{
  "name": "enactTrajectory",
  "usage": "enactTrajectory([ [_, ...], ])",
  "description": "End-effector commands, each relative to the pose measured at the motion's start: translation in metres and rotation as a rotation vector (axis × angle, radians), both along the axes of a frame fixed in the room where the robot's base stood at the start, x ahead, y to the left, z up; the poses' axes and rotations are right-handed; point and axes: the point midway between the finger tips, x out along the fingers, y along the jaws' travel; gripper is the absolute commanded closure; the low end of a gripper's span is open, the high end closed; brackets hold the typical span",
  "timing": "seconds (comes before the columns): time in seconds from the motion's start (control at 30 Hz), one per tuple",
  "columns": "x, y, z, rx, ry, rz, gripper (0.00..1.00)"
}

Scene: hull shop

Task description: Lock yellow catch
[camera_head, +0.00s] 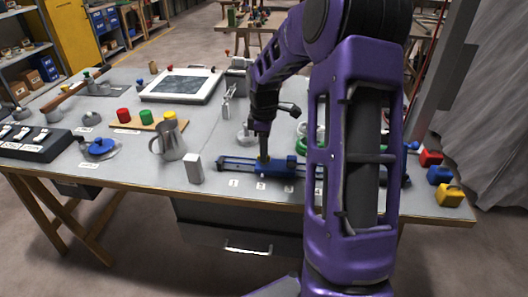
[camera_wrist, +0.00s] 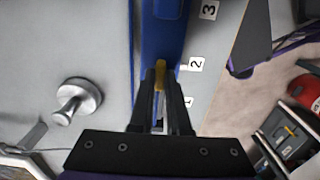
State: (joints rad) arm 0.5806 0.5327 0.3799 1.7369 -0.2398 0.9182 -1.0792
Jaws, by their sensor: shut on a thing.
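A blue rail (camera_head: 287,169) lies along the front of the grey workbench (camera_head: 215,193), behind number labels; it also shows in the wrist view (camera_wrist: 162,35). The yellow catch (camera_wrist: 160,73) sits on the rail near the label 2 (camera_wrist: 196,64), between the tips of my gripper (camera_wrist: 161,86). My gripper is shut on it. In the head view my gripper (camera_head: 264,156) points down at the rail. I cannot make out the catch there, and my purple arm hides part of the rail's right side.
A pale upright block (camera_head: 193,168) and a metal jug (camera_head: 169,142) stand left of the rail. Red, blue and yellow padlock-like blocks (camera_head: 439,174) stand at the right edge. A round metal knob (camera_wrist: 77,100) lies beside the rail in the wrist view.

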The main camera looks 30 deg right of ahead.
Motion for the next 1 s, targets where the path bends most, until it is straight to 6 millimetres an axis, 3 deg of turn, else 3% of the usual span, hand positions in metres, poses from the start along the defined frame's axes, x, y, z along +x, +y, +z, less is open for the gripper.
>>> enactTrajectory([
  [0.47, 0.0000, 0.0001, 0.0013, -0.001, -0.001, -0.088, 1.00],
  [1.0, -0.0002, 0.0004, 0.0015, -0.001, 0.000, -0.555, 1.00],
])
